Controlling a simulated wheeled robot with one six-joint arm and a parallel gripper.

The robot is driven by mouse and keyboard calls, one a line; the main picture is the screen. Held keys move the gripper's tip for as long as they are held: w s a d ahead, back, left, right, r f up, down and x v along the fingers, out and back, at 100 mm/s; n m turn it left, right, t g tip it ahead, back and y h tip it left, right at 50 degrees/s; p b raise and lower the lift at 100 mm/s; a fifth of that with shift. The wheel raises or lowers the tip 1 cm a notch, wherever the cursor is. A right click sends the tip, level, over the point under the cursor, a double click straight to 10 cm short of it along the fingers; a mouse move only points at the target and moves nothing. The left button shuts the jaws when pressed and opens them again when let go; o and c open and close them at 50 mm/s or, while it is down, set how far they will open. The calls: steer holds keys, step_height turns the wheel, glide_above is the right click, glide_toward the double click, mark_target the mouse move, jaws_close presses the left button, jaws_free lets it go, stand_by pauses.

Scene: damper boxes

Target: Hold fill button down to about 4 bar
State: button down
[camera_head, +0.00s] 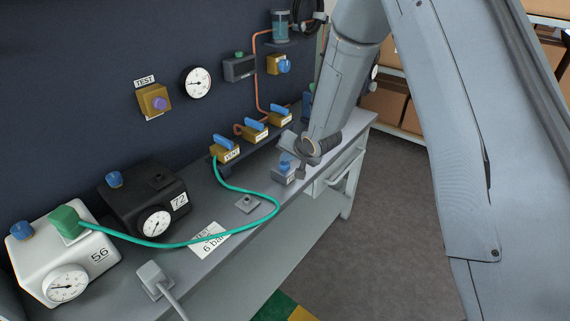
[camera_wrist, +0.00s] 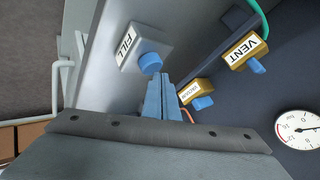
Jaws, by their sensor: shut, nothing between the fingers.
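The fill button is a blue round knob (camera_wrist: 150,63) on a small grey box labelled FILL (camera_wrist: 146,43). In the head view the grey box (camera_head: 282,176) sits near the bench's front edge, its blue button (camera_head: 285,163) on top. My gripper (camera_wrist: 163,78) is shut and empty, its tips beside the button in the wrist view. I cannot tell whether they touch it.
Blue-handled valves, including VENT (camera_head: 225,152), stand along the wall. A green hose (camera_head: 275,212) runs from VENT to white box 56 (camera_head: 95,262). Black box 72 (camera_head: 140,205), a wall gauge (camera_head: 196,82) and a drawer handle (camera_head: 345,174) are nearby.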

mark_target(286, 165)
steer(key=shift+f+b, duration=0.3)
steer(key=shift+f, duration=0.25)
stand_by(0.6)
stand_by(0.4)
steer(key=shift+r+p, duration=0.9)
steer(key=shift+r, duration=0.1)
step_height(286, 165, up, 5)
steer(key=p, duration=0.4)
stand_by(3.0)
